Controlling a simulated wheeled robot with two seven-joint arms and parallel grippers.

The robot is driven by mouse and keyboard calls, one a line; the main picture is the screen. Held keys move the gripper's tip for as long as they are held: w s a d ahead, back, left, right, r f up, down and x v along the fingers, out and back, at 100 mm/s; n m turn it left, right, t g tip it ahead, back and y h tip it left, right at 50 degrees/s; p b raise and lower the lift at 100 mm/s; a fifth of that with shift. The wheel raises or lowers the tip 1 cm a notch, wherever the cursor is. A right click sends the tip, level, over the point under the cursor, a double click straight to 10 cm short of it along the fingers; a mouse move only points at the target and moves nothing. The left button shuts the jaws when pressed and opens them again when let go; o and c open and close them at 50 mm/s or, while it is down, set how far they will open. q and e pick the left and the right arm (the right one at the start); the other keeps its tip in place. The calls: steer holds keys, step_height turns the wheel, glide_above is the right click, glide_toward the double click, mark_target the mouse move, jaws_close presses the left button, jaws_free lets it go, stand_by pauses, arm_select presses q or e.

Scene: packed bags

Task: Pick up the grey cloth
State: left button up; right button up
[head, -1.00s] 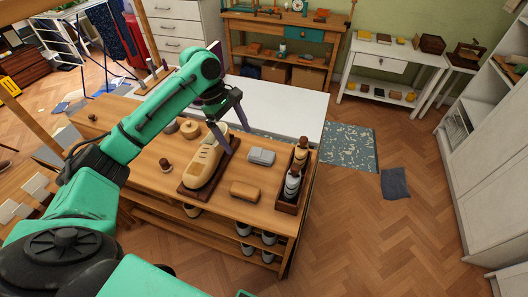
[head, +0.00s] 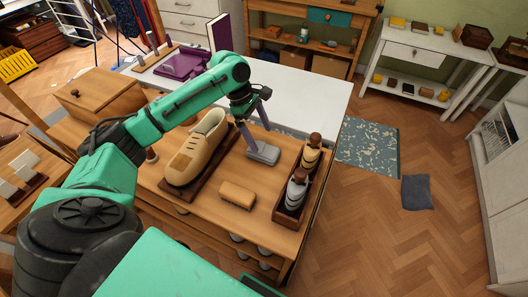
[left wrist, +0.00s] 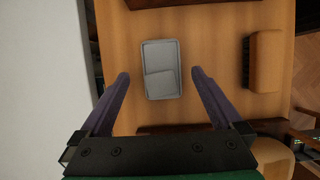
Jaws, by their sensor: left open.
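The grey cloth (head: 263,153) lies folded flat on the wooden workbench, between the shoe and the bottle tray. It also shows in the left wrist view (left wrist: 161,58), a light grey rectangle with a smaller folded layer on top. My left gripper (head: 262,138) is open and empty, pointing down over the cloth. In the left wrist view my left gripper (left wrist: 160,73) has one fingertip on each side of the cloth, apart from its edges. I cannot tell the height left between fingertips and bench. My right gripper is not in view.
A tan shoe (head: 199,148) on a dark board stands left of the cloth. A brown brush (head: 237,195) lies in front. A wooden tray (head: 291,218) with two bottles stands to the right. A darker grey-blue cloth (head: 416,192) lies on the floor beside a patterned rug (head: 368,146).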

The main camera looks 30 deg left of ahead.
mark_target(267, 151)
arm_select(q)
steer(key=x, duration=0.6)
steer(key=shift+f, duration=0.4)
steer(key=c, duration=1.2)
steer(key=shift+c, duration=0.2)
steer(key=shift+r, duration=0.1)
